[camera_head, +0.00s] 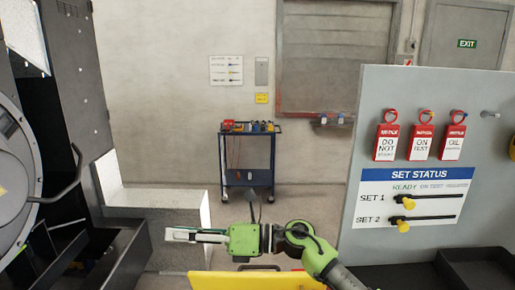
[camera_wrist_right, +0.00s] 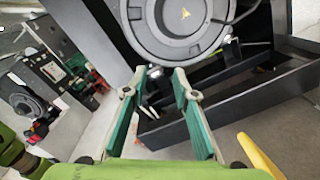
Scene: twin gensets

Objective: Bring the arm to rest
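My right arm reaches in from the bottom right in the head view, with green links. Its gripper (camera_head: 170,236) points left, in front of the low pale block beside the dark machine. In the right wrist view the two fingers of the same gripper (camera_wrist_right: 157,78) stand apart with an empty gap between their green pads. Past the fingertips are a round grey machine cover (camera_wrist_right: 180,25) and a black open tray (camera_wrist_right: 235,95). I see no contact with either. My left gripper is not in view.
A status board (camera_head: 420,150) with red tags and yellow-handled sliders stands on the right. A dark genset housing (camera_head: 75,80) fills the left. A blue tool cart (camera_head: 247,183) stands at the back wall. A yellow surface (camera_head: 262,281) lies below the right arm.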

